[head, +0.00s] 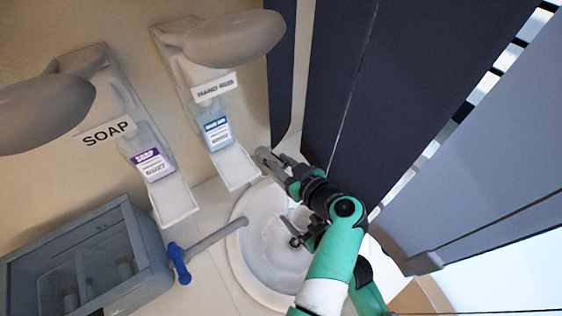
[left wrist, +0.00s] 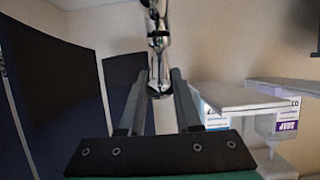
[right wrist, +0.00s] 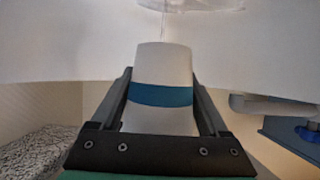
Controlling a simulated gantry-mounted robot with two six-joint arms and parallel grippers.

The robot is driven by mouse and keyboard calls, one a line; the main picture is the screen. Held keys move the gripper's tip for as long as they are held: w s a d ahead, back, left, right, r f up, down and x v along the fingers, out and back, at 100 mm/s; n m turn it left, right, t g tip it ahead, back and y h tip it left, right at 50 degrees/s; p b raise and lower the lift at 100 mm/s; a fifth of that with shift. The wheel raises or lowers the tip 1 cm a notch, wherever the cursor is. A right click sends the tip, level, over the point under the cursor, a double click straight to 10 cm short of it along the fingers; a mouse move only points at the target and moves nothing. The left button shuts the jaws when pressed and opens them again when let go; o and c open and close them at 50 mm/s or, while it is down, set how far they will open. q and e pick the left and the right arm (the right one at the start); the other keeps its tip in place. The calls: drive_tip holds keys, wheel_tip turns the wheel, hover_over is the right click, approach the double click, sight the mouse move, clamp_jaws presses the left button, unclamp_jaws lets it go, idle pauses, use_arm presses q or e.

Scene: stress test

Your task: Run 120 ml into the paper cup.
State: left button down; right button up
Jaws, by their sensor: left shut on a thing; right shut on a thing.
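The paper cup (right wrist: 160,70), white with a blue band, stands between the fingers of my right gripper (right wrist: 160,95) in the right wrist view. That gripper is shut on it. The cup's inside does not show, so I cannot tell its level. My left gripper (head: 264,158) is above the back of the white basin (head: 238,255) in the head view. In the left wrist view, the left gripper (left wrist: 159,90) is shut on a chrome tap part (left wrist: 158,50). In the head view I cannot make out the cup clearly; my left arm covers part of the basin.
A soap dispenser (head: 153,165) and a hand rub dispenser (head: 217,130) hang on the wall at left. A grey pipe (head: 212,239) with a blue handle (head: 178,262) reaches the basin. A grey-blue cabinet (head: 147,245) stands lower left. Dark panels (head: 350,100) close off the right.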

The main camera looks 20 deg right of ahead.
use_arm(q)
drive_tip(key=shift+s+d+f, duration=0.1)
drive_tip(key=shift+s+f, duration=0.2)
drive_tip(key=shift+f, duration=0.45)
drive_tip(key=shift+s+f, duration=0.3)
drive_tip(key=shift+f, duration=0.4)
drive_tip(key=shift+s+d+f, duration=0.1)
drive_tip(key=shift+s+f, duration=0.2)
drive_tip(key=shift+f, duration=0.45)
use_arm(e)
drive_tip(key=shift+w, duration=0.15)
use_arm(q)
drive_tip(key=c, duration=1)
unclamp_jaws()
drive_tip(key=o, duration=0.4)
drive_tip(key=shift+s, duration=0.1)
use_arm(e)
drive_tip(key=shift+s, duration=0.2)
use_arm(q)
drive_tip(key=shift+r, duration=0.15)
use_arm(e)
drive_tip(key=shift+w, duration=0.1)
